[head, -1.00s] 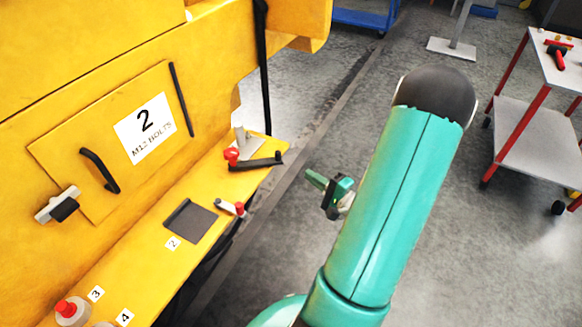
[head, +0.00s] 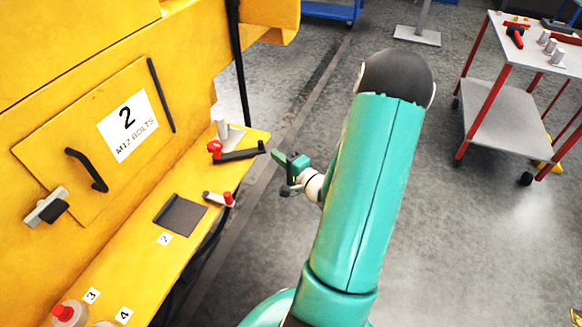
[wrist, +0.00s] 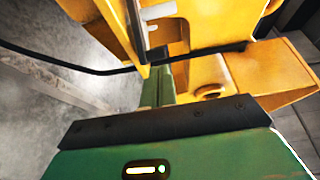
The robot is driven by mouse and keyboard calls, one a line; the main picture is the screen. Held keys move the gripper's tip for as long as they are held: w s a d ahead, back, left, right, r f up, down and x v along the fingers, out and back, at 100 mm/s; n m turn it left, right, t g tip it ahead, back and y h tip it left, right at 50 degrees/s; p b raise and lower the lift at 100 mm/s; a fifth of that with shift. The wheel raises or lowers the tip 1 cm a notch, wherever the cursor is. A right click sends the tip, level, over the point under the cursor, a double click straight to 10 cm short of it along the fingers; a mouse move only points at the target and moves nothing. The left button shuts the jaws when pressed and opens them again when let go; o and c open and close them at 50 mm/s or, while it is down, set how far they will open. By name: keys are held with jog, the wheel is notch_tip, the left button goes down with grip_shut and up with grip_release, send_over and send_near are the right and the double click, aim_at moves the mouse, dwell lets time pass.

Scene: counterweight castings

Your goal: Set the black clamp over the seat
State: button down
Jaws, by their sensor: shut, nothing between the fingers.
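A black clamp arm (head: 240,155) with a red knob lies beside a grey post (head: 227,134) at the far end of the yellow ledge. I cannot tell which part is the seat; a dark grey plate (head: 180,215) lies flat on the ledge by a label 2. My gripper (head: 279,158) is shut and empty, just right of the clamp arm's end and apart from it in the picture. In the wrist view its green fingers (wrist: 158,86) are together, in front of yellow metal.
A small grey lever with a red end (head: 219,198) lies on the ledge (head: 130,250). A yellow door (head: 85,130) with a black handle stands behind. A black cable (head: 238,75) hangs near the ledge's end. A tool cart (head: 510,115) stands right, with clear floor between.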

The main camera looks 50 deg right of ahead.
jog(key=w, duration=0.4)
jog(key=shift+w+d, duration=0.1)
jog(key=shift+d, duration=0.1)
jog(key=w+d+n+g+y, duration=0.1)
jog(key=w+n+y, duration=0.1)
jog(key=w+y, duration=0.1)
jog(key=w+d+n+y, duration=0.2)
jog(key=w+n+y, duration=0.1)
jog(key=y, duration=0.1)
jog(key=w+d+n+g+y, duration=0.1)
jog(key=w+n+y, duration=0.1)
jog(key=w+y, duration=0.1)
jog(key=shift+d+g+y, duration=0.3)
jog(key=shift+y, duration=0.2)
jog(key=shift+w+n+y, duration=0.3)
jog(key=shift+n, duration=0.2)
jog(key=shift+w+d, duration=0.1)
jog(key=shift+w, duration=0.85)
jog(key=shift+d, duration=0.1)
